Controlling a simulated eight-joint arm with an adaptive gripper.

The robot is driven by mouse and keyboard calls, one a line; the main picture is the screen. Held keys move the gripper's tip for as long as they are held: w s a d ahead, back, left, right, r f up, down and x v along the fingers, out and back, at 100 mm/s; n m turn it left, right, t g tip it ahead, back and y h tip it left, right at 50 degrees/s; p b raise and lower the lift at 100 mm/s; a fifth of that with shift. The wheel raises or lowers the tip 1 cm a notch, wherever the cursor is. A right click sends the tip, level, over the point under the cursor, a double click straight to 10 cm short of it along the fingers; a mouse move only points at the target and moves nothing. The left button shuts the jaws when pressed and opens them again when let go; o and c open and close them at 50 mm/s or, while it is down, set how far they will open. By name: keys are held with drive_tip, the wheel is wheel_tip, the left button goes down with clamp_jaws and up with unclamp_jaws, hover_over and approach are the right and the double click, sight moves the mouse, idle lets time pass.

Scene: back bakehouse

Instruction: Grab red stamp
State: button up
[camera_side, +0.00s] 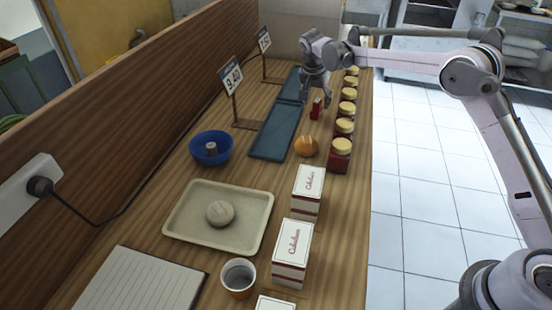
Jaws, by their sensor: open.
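The red stamp (316,108) is a small upright red block on the wooden counter, right of the blue trays and left of the row of jars. My gripper (315,94) is open and points down just above and behind the stamp in the picture. Its fingers look apart, with nothing seen between them. I cannot tell whether a finger touches the stamp.
A row of red jars with yellow lids (344,126) stands close on the right, along the counter edge. A blue tray (272,140) lies left, with a bread roll (306,146) in front. White boxes (307,190) stand nearer the camera.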

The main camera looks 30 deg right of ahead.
sight(317, 102)
drive_tip(key=shift+x, duration=2.2)
clamp_jaws()
